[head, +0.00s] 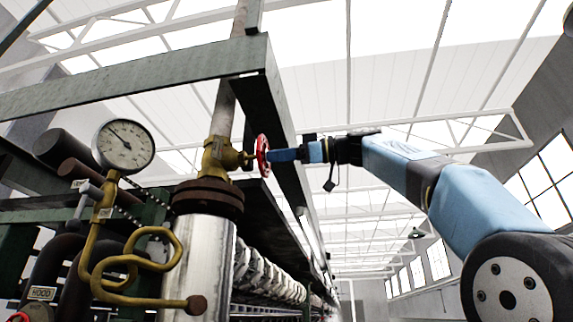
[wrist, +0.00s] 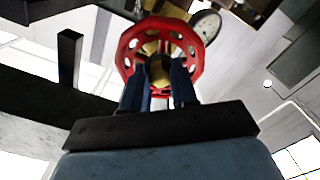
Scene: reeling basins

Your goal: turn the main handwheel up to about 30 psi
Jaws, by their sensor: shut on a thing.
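The red main handwheel (head: 262,155) sits on a brass valve (head: 222,153) above a silver-wrapped vertical pipe. My gripper (head: 283,155) comes from the right and is shut on the handwheel. In the wrist view the wheel (wrist: 162,50) faces me, with holes around its rim, and the two blue fingers (wrist: 158,88) reach to its lower middle part. A round pressure gauge (head: 123,145) stands left of the valve. Its needle points to the upper left; the numbers are too small to read. The gauge also shows partly behind the wheel in the wrist view (wrist: 206,25).
A coiled brass tube (head: 130,265) hangs below the gauge. A sign reading HOOD (head: 42,293) is at lower left. Open room lies to the right around my arm.

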